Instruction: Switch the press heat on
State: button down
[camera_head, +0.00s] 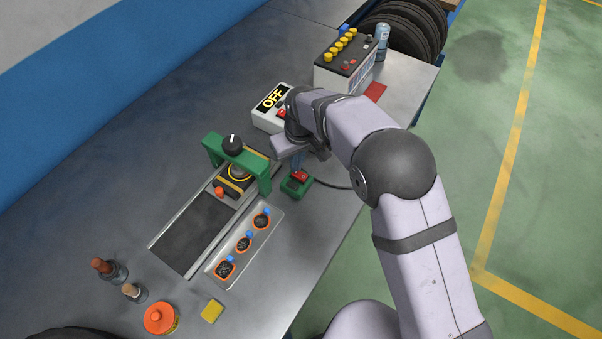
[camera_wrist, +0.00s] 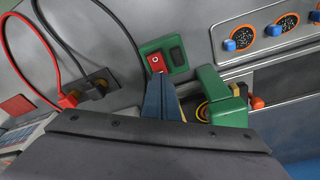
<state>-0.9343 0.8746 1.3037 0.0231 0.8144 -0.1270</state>
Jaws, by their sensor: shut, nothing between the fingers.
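A small green switch box (camera_head: 294,188) with a red rocker (camera_head: 300,176) stands on the bench to the right of the green press (camera_head: 264,184). In the wrist view the red rocker (camera_wrist: 156,63) shows a white round mark, on its green box (camera_wrist: 178,55). My gripper (camera_head: 297,167) is shut and empty, pointing down just above the rocker. In the wrist view its blue fingertips (camera_wrist: 160,79) overlap the rocker's lower edge; I cannot tell whether they touch. A white box with a black and yellow OFF sign (camera_head: 271,98) sits behind, partly hidden by my arm.
The press frame (camera_wrist: 221,105) stands close beside my fingers. A tray (camera_head: 222,279) with several patches lies in front of it. A battery (camera_head: 343,68) and can (camera_head: 382,42) are at the back. A black cable (camera_head: 332,186) and, in the wrist view, a red cable (camera_wrist: 48,52) run nearby.

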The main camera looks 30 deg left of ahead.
jog(key=shift+f+b, duration=0.45)
jog(key=shift+f, duration=0.3)
dwell(0.5)
notch_tip(320, 180, up, 7)
jog(key=p, duration=0.5)
dwell(0.5)
dwell(0.4)
